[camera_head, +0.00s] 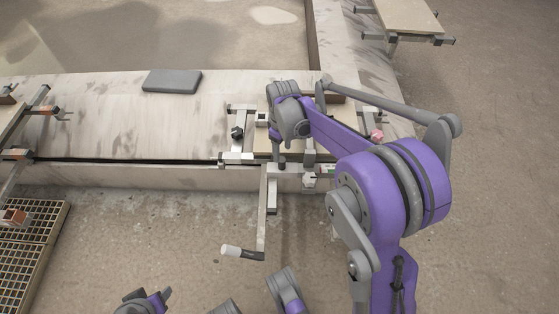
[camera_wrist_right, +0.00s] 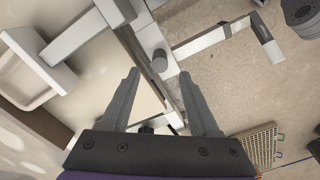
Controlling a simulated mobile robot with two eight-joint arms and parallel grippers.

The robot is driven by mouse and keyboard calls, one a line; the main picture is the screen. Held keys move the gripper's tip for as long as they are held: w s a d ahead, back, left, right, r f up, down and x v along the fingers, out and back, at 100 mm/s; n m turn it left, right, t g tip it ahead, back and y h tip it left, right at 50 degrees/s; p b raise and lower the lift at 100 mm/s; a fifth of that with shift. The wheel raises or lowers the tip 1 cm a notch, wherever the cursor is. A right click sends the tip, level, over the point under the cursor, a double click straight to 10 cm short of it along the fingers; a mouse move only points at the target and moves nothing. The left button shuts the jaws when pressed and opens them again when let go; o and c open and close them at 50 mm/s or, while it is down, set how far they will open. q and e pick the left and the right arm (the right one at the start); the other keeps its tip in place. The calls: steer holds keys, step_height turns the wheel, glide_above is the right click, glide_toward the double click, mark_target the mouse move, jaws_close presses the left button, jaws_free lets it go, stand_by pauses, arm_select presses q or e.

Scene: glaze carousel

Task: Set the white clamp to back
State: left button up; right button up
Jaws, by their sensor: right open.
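A white knob (camera_head: 309,181) sits on the clamp hardware at the front edge of the grey slab, and I take it for the white clamp. It is small and its setting cannot be read. My right gripper (camera_head: 281,162) points down over the board just behind and left of it. In the right wrist view my right gripper (camera_wrist_right: 160,74) is open and empty, its fingers on either side of a metal bar with a dark round peg (camera_wrist_right: 160,60). My arm hides part of the clamps.
A crank arm with a white handle (camera_head: 232,250) hangs in front of the slab. A black knob (camera_head: 238,133) and a pink knob (camera_head: 376,136) flank my right arm. A grey pad (camera_head: 172,81) lies on the slab. A metal grate (camera_head: 35,240) is at left.

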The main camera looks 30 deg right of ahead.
mark_target(282, 158)
step_height(282, 158, down, 6)
steer(key=shift+f+b, duration=0.1)
steer(key=shift+b, duration=0.6)
steer(key=shift+c, duration=0.4)
jaws_close()
stand_by(0.6)
